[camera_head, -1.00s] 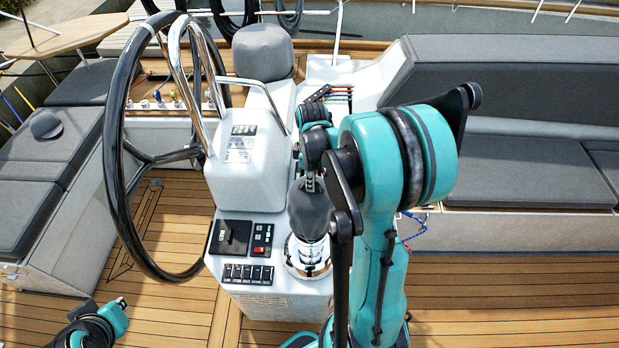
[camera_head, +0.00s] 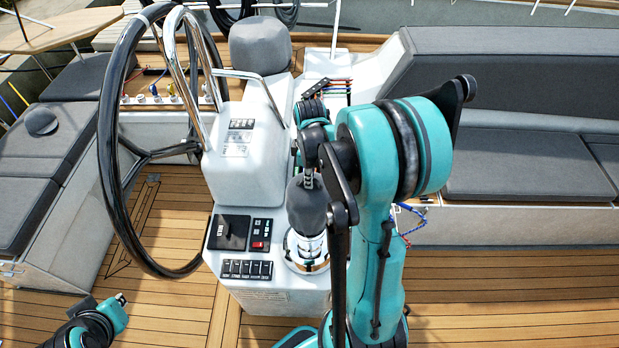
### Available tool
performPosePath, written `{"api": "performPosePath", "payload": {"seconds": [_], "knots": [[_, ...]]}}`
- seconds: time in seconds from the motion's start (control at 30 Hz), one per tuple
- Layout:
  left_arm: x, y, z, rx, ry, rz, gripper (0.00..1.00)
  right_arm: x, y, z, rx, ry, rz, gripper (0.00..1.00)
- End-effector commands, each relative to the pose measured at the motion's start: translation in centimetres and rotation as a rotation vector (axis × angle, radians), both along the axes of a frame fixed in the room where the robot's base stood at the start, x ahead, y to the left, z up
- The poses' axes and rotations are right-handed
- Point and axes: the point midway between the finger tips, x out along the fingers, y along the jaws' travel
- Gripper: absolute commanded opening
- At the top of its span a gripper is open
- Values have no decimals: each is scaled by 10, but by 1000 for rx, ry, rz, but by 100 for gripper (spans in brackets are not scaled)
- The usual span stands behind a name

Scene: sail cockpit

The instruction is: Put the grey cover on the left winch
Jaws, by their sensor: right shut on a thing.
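The grey cover (camera_head: 306,207) is a dark, cup-like piece over the top of a shiny chrome winch (camera_head: 306,252) on the front right of the white console. The winch's lower chrome part shows below the cover; whether the cover touches the winch I cannot tell. My right gripper (camera_head: 308,181) is shut on the cover's top from above, partly hidden by my own arm. My left arm's end (camera_head: 116,304) is low at the left edge, away from the cover and winch; its fingers are not clear.
A big black steering wheel (camera_head: 108,150) stands left of the console (camera_head: 240,160). A switch panel (camera_head: 245,269) lies left of the winch. A grey padded piece (camera_head: 260,45) stands behind. Grey benches (camera_head: 530,168) lie right, with open teak floor in front.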

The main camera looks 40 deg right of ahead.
Motion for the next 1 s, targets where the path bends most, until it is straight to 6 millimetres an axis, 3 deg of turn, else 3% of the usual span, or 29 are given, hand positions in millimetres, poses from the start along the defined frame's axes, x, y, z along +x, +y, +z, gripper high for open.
{"api": "performPosePath", "payload": {"seconds": [1.0], "knots": [[0,0,-8,0,0,0,0,1,0,-4,0,0,0,0]]}}
